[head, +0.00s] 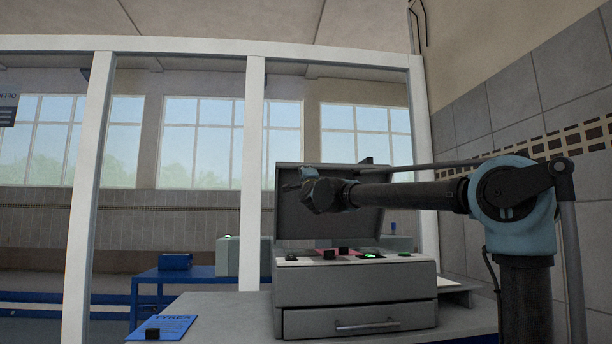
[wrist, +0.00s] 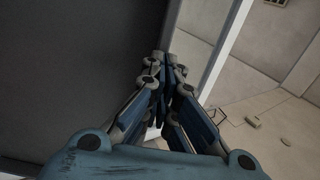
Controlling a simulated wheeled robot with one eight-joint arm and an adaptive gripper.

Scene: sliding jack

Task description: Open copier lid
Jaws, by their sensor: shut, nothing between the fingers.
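The copier (head: 355,290) stands on the grey table in the head view, with a drawer and handle in its front. Its dark grey lid (head: 300,219) is raised, standing steeply up at the back of the copier top. My gripper (head: 287,187) is at the lid's upper left edge in the head view, with my forearm crossing in front of the lid. In the wrist view my gripper (wrist: 165,62) is shut and empty, and the dark lid panel (wrist: 85,65) fills the left side. I cannot tell whether the fingers touch the lid.
A blue folder (head: 170,328) with a small black object lies at the table's front left. White window posts (head: 253,150) stand behind. A tiled wall (head: 510,105) is at the right.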

